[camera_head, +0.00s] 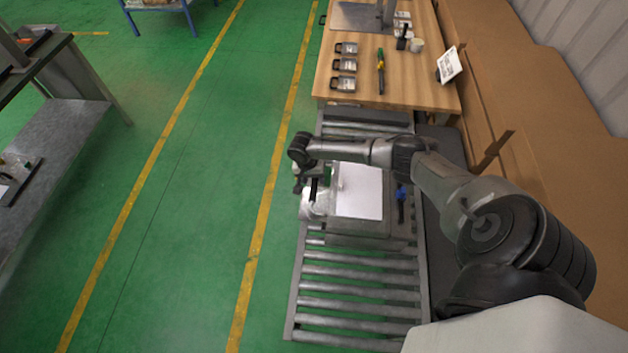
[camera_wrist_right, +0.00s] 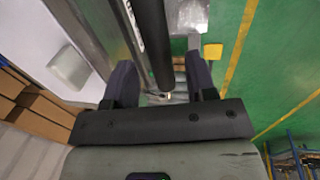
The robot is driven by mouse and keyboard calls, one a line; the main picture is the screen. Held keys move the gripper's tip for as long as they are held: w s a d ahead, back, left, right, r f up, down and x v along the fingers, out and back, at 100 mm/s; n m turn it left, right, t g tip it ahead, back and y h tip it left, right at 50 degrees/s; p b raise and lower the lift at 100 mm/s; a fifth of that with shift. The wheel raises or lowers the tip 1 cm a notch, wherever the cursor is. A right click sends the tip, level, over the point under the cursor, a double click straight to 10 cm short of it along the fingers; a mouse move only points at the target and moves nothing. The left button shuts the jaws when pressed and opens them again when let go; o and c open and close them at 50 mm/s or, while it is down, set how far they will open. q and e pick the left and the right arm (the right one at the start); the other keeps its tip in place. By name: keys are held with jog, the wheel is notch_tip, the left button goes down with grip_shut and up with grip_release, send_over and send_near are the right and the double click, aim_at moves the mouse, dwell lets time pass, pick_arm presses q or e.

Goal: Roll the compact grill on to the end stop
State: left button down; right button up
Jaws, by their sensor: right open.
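The compact grill (camera_head: 362,228) is a grey box with a white top panel, on the roller conveyor in the head view. My right arm reaches across its far part. My right gripper (camera_head: 313,190) is at the grill's left side, partly hidden by the arm. In the right wrist view, the open fingers of my right gripper (camera_wrist_right: 163,88) stand on either side of a dark round bar (camera_wrist_right: 152,40), apparently the grill's handle. Whether a finger touches the bar I cannot tell. I cannot clearly make out the end stop. My left gripper is not in view.
Bare rollers of the conveyor (camera_head: 350,300) show on the near side of the grill. A wooden workbench (camera_head: 400,88) with small parts and a tool stands at the far end. A blue-handled tool (camera_head: 401,204) lies right of the panel.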

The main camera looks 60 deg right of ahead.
jog(key=shift+s+d+f, duration=0.1)
jog(key=shift+s+f, duration=0.05)
jog(key=shift+f, duration=0.7)
grip_shut()
